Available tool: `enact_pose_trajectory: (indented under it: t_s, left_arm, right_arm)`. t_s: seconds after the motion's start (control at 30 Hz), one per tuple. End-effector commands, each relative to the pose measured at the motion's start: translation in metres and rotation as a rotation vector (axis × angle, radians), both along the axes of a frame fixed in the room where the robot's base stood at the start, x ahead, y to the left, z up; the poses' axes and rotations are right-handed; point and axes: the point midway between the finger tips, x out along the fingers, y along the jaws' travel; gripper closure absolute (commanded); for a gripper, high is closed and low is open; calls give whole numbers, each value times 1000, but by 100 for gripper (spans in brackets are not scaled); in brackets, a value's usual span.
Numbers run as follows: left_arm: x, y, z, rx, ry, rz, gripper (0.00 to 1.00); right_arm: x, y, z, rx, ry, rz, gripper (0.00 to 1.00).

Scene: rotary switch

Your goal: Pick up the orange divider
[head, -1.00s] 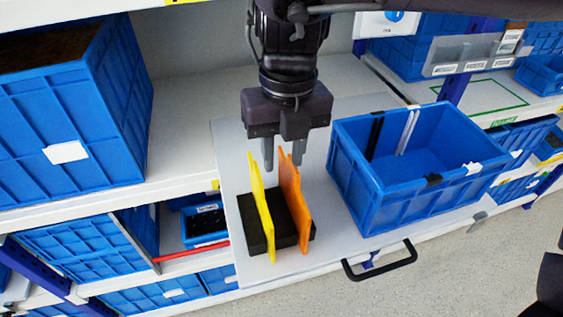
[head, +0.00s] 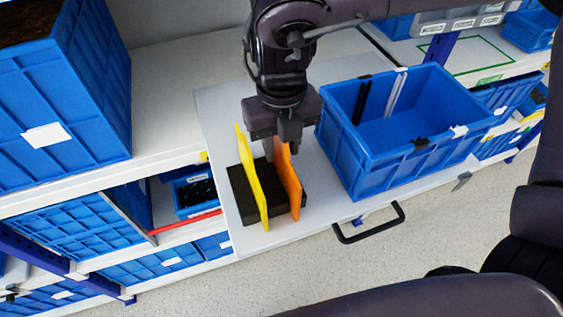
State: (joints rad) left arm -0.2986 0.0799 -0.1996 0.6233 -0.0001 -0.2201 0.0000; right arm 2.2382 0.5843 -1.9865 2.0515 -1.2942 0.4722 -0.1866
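The orange divider (head: 287,182) stands upright in a dark block (head: 240,187) on the grey pull-out board. The yellow divider (head: 253,185) stands to its left in the same block. My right gripper (head: 281,150) points down at the top of the orange divider. One finger is between the two dividers and the other is at the right side of the orange one. A gap shows between the left finger and the orange divider, so the gripper looks open. The right finger's tip is hard to make out. My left gripper is not in view.
A blue crate (head: 341,148) with black and white strips stands on the board (head: 222,128) to the right. A black handle (head: 372,234) juts from the board's front edge. A large blue bin (head: 84,100) stands on the left shelf. Bare board lies in front of the block.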

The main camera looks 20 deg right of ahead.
Motion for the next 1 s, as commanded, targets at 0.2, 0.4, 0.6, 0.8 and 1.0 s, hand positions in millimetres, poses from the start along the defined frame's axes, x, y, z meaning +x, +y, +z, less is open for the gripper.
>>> enact_pose_trajectory:
  t_s: [0.2,0.4,0.6,0.8,1.0]
  left_arm:
    - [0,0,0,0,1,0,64]
    - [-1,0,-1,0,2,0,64]
    - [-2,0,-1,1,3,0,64]
    - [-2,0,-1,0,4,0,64]
    - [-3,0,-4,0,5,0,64]
  right_arm:
    - [0,0,0,0,0,1,85]
    - [0,0,0,0,0,1,100]
    - [0,0,0,0,0,1,100]
    - [0,0,1,0,0,1,100]
    - [1,0,11,0,-2,1,100]
